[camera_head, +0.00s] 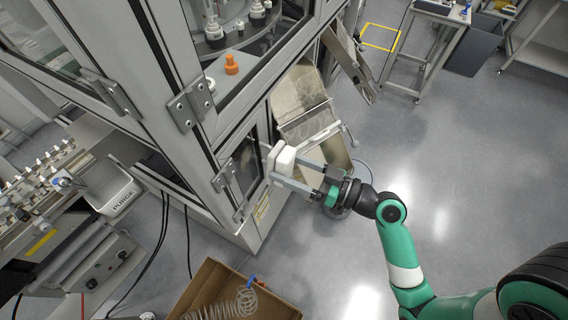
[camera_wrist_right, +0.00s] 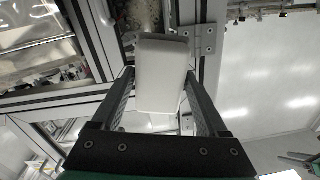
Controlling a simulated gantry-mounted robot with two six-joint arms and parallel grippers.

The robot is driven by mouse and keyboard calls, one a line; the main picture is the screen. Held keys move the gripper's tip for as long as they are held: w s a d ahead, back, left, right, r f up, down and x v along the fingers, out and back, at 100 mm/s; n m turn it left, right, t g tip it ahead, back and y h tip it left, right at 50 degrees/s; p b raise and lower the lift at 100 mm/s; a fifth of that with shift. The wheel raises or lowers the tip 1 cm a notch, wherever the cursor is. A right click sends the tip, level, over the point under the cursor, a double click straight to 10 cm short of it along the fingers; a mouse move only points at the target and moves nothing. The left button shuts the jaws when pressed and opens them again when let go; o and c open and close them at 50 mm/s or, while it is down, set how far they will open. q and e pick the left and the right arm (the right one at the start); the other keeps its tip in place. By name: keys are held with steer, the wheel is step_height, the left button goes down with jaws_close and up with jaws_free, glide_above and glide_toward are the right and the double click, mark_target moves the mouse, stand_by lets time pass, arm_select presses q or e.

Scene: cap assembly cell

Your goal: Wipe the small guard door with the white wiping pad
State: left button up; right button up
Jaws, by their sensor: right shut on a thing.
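The small guard door (camera_head: 245,166) is a framed, dark-windowed panel low on the machine's front, hinged at its left in the head view. It looks shut. The white wiping pad (camera_head: 284,156) is a pale block at the door's right side. My right gripper (camera_head: 281,168) is shut on the pad, one finger on each side; the wrist view shows the pad (camera_wrist_right: 163,75) between the fingers, covering part of the door window behind it. I cannot tell whether the pad touches the door.
A tilted metal chute (camera_head: 305,110) stands right of the door, close to my gripper. A cardboard box (camera_head: 270,304) with a coiled hose is on the floor below. A machine labelled PURGE (camera_head: 112,196) stands at left.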

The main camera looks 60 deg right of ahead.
arm_select(q)
step_height(320, 180, down, 12)
steer(key=b, duration=0.9)
steer(key=shift+w+a, duration=0.15)
steer(key=shift+a, duration=0.1)
arm_select(e)
step_height(320, 180, down, 13)
steer(key=d+h, duration=0.1)
steer(key=shift+s+n, duration=0.35)
steer(key=shift+n, duration=0.05)
steer(key=shift+r, duration=0.15)
arm_select(q)
steer(key=shift+r+p, duration=0.9)
steer(key=shift+r, duration=0.05)
arm_select(e)
steer(key=w+a, duration=0.1)
steer(key=w, duration=0.7)
arm_select(q)
steer(key=shift+f, duration=0.1)
arm_select(e)
steer(key=shift+w+a, duration=0.15)
steer(key=shift+w, duration=0.85)
